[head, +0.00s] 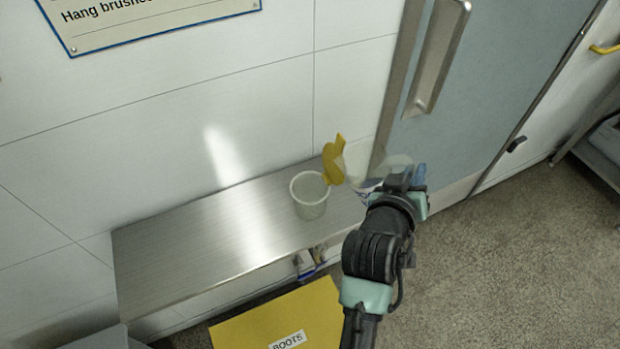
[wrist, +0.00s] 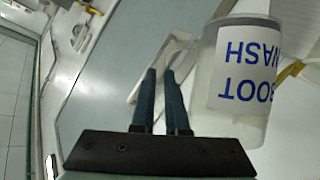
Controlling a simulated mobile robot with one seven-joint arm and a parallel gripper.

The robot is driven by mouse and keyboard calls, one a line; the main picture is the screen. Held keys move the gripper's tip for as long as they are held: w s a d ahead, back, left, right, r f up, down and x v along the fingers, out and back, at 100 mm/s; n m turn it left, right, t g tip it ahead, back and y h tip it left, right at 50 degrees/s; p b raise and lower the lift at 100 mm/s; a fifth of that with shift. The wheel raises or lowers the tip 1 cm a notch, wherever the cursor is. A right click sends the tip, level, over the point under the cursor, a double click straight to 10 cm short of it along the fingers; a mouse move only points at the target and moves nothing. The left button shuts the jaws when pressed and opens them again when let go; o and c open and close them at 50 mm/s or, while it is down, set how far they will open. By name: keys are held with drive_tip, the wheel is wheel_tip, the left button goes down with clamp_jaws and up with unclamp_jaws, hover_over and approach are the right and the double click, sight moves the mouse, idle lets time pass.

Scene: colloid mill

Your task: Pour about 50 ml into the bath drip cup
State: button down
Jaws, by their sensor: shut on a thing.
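A translucent, open-topped cup (head: 309,200) stands upright on the steel shelf, near its right end; it looks empty from here. My gripper (head: 416,176) is to the right of the cup, shut on a pale translucent container, probably by its handle. The container (wrist: 240,82) shows in the wrist view beside my fingers (wrist: 165,75), with a white label reading "BOOT WASH" in blue. In the head view my wrist partly hides it. A yellow piece (head: 334,160) at its left is above and right of the cup. I cannot tell whether liquid is flowing.
The steel shelf (head: 190,240) is clear to the left of the cup, against a white wall. A yellow "BOOTS" panel (head: 285,315) is below its front. A grey-blue door with a steel handle (head: 437,55) is behind my gripper.

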drive_tip(key=a+r+n, duration=0.1)
drive_tip(key=r, duration=0.1)
drive_tip(key=w+a+r+n+h+p, duration=0.1)
drive_tip(key=r, duration=0.1)
drive_tip(key=a+r+p, duration=0.1)
drive_tip(key=r, duration=0.2)
drive_tip(key=shift+w+a+r+n+h, duration=0.1)
drive_tip(key=shift+w+a+n+h, duration=0.2)
drive_tip(key=shift+n, duration=0.1)
drive_tip(key=shift+w+a+r+n+h+p, duration=0.15)
drive_tip(key=shift+a+r+n+h, duration=0.1)
drive_tip(key=shift+r+n, duration=0.15)
drive_tip(key=shift+a+r+n+h+p, duration=0.2)
drive_tip(key=shift+r+n+h, duration=0.1)
drive_tip(key=shift+r, duration=0.2)
drive_tip(key=shift+w+a+r, duration=0.1)
drive_tip(key=shift+a+r, duration=0.1)
drive_tip(key=shift+w+a+r+n+h, duration=0.1)
drive_tip(key=shift+a+r+n+h, duration=0.1)
drive_tip(key=shift+r+n+h, duration=0.15)
drive_tip(key=shift+w+a+r+n, duration=0.1)
drive_tip(key=shift+a+r+n, duration=0.15)
drive_tip(key=shift+a+n, duration=0.1)
drive_tip(key=shift+w+a+r, duration=0.1)
drive_tip(key=shift+a+r, duration=0.1)
drive_tip(key=shift+d+r+n+p, duration=0.1)
drive_tip(key=shift+r+n+p, duration=0.2)
drive_tip(key=shift+n, duration=0.2)
